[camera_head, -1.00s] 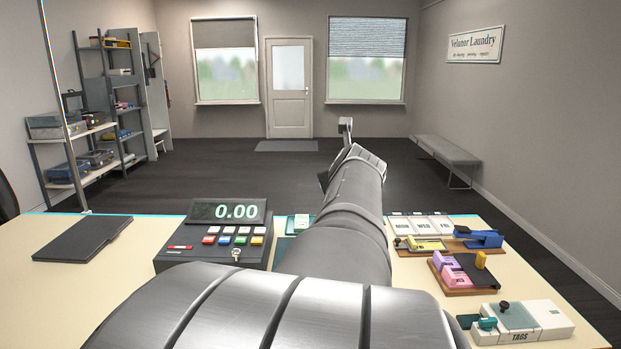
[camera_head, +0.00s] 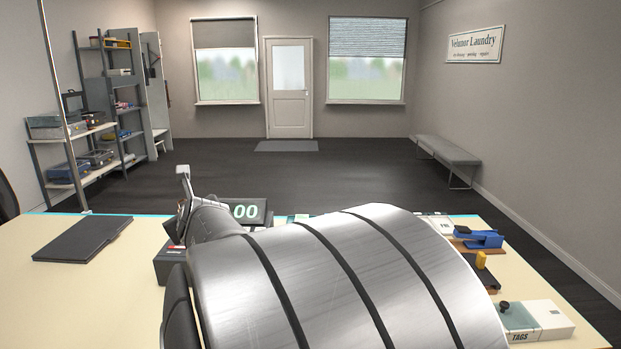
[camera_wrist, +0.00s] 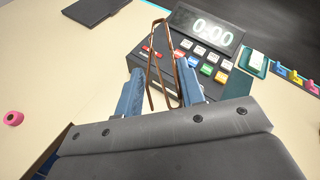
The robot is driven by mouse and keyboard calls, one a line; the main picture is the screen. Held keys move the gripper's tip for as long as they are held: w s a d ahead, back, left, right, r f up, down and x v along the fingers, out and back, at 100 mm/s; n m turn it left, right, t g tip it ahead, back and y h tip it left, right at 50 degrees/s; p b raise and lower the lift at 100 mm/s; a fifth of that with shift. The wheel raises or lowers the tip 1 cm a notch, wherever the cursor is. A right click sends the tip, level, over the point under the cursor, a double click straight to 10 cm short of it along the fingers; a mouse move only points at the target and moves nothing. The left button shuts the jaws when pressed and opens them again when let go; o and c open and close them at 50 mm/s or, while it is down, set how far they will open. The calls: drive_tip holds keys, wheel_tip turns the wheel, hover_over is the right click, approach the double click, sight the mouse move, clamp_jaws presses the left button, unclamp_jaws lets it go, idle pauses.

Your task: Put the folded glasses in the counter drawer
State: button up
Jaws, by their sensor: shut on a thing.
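My gripper (camera_wrist: 160,92) has blue fingers and is shut on the folded glasses (camera_wrist: 153,62), whose thin brown frame stands up between and beyond the fingers in the wrist view. They are held above the counter, in front of the cash register. In the head view my arm hides the fingers and the glasses. The counter drawer cannot be made out clearly; a dark edge shows at the lower left of the wrist view, and I cannot tell what it is.
The cash register (camera_wrist: 200,50) stands just beyond the gripper. A dark flat folder (camera_head: 84,239) lies on the left of the counter (camera_head: 90,300). A pink ring (camera_wrist: 13,118) lies at left. A TAGS box (camera_head: 540,318) and a blue stapler-like item (camera_head: 482,239) are at right.

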drive_tip(key=s+a+f+n+g+y, duration=0.2)
drive_tip(key=s+a+f+n+y, duration=0.1)
drive_tip(key=s+a, duration=0.75)
drive_tip(key=s+a+f+n+g+y, duration=0.1)
drive_tip(key=s+a+f+n+g, duration=0.1)
drive_tip(key=s+a, duration=0.4)
drive_tip(key=s+a+f+n+g+y, duration=0.1)
drive_tip(key=s+a, duration=0.5)
drive_tip(key=s, duration=0.9)
drive_tip(key=s+a+f+n+g+y, duration=0.1)
drive_tip(key=s+a+f+n+g, duration=0.3)
drive_tip(key=s, duration=0.6)
drive_tip(key=shift+s+a+f+y, duration=0.3)
drive_tip(key=shift+a+f, duration=0.15)
drive_tip(key=shift+a, duration=0.7)
